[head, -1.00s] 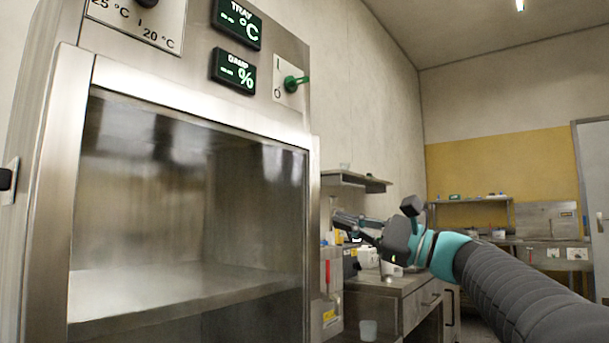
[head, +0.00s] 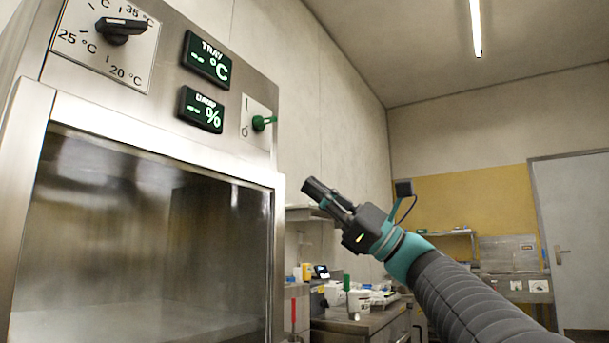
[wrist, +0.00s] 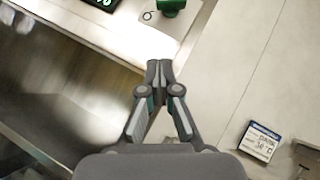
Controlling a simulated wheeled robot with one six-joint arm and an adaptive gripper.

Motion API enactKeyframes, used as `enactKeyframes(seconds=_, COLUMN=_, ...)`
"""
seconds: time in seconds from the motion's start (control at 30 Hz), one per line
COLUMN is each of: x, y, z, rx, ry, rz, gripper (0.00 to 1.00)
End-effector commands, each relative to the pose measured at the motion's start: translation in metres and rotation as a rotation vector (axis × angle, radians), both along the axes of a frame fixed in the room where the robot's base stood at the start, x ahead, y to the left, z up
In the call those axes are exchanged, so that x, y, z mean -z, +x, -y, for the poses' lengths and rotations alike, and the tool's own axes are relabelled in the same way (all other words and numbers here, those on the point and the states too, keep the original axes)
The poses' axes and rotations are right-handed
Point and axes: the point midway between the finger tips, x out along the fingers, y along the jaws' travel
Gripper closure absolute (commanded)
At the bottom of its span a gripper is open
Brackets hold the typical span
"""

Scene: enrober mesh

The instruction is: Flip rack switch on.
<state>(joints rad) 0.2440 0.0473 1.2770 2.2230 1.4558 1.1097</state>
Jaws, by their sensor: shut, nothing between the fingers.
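The green rack switch (head: 260,123) sits on a light plate marked I and O, at the upper right of the steel cabinet front. Its lever sticks out to the right, about level. In the wrist view the switch (wrist: 173,6) is cut by the top edge, ahead of the fingertips and slightly right. My gripper (head: 309,187) is shut and empty, below and to the right of the switch, apart from it. In the wrist view my gripper (wrist: 159,66) shows its fingertips together.
The cabinet (head: 160,130) has a glass front, a black dial (head: 121,29) and two green-lit displays, one for tray (head: 206,58) and one for damp (head: 200,109). A small label (wrist: 260,141) is on the wall. A cluttered counter (head: 360,325) stands behind my arm.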

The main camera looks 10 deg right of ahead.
Motion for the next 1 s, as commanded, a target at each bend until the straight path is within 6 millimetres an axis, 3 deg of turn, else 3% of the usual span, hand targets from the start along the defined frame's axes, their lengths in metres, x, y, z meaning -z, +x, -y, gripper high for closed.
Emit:
enactKeyframes(seconds=0.47, x=-0.055, y=0.013, z=-0.068, rx=-0.003, ry=-0.001, rz=0.001, gripper=1.0)
enactKeyframes(seconds=0.7, x=-0.08, y=0.0, z=-0.075, rx=0.001, ry=0.0, rz=0.002, gripper=1.0)
enactKeyframes(seconds=1.0, x=-0.086, y=-0.003, z=-0.077, rx=0.0, ry=0.0, rz=0.0, gripper=1.0)
